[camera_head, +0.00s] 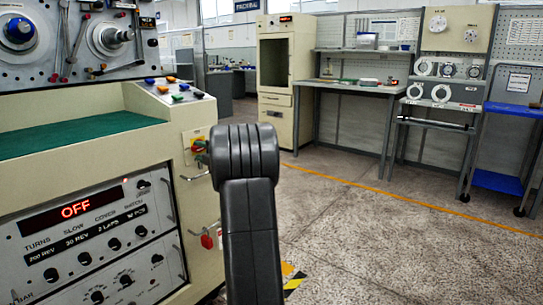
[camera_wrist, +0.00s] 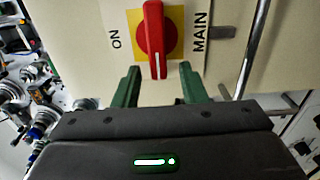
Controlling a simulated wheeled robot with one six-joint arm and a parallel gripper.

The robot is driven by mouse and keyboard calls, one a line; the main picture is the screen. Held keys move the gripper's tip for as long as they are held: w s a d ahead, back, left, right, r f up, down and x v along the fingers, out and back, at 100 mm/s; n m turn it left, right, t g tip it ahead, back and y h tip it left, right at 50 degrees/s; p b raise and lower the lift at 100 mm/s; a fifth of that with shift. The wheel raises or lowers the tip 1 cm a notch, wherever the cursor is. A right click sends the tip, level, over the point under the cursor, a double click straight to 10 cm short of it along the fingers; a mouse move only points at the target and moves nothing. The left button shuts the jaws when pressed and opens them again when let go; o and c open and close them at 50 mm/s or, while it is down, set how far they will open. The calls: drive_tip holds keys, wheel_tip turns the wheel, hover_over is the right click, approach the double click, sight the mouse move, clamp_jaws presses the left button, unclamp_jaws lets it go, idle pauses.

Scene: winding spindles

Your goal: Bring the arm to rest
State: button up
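Just beyond the tips is a red switch handle (camera_wrist: 154,40) on a yellow plate, between the words ON and MAIN. I cannot tell if a finger touches the handle. In the head view my dark arm (camera_head: 248,220) stands raised in front of the machine's right end and hides most of my gripper. The yellow switch plate (camera_head: 193,137) shows just left of the arm.
The winding machine (camera_head: 90,95) fills the left, its panel display (camera_head: 75,209) reading OFF. A cabinet (camera_head: 283,75), workbench (camera_head: 351,87) and blue cart (camera_head: 497,181) stand at the back. The floor right of my arm is clear.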

drive_tip(key=p+v, duration=0.3)
drive_tip(key=v, duration=1)
drive_tip(key=b+x, duration=0.1)
drive_tip(key=x, duration=0.6)
drive_tip(key=b+x, duration=0.1)
drive_tip(key=x, duration=0.6)
drive_tip(key=shift+r+b, duration=0.2)
drive_tip(key=shift+b, duration=0.15)
drive_tip(key=shift+s+d+r+m+p, duration=0.15)
drive_tip(key=shift+r+m+p, duration=0.25)
drive_tip(key=shift+m+p, duration=0.65)
drive_tip(key=shift+d+r+m+p, duration=0.1)
drive_tip(key=shift+m+p, duration=1.05)
drive_tip(key=shift+m, duration=0.2)
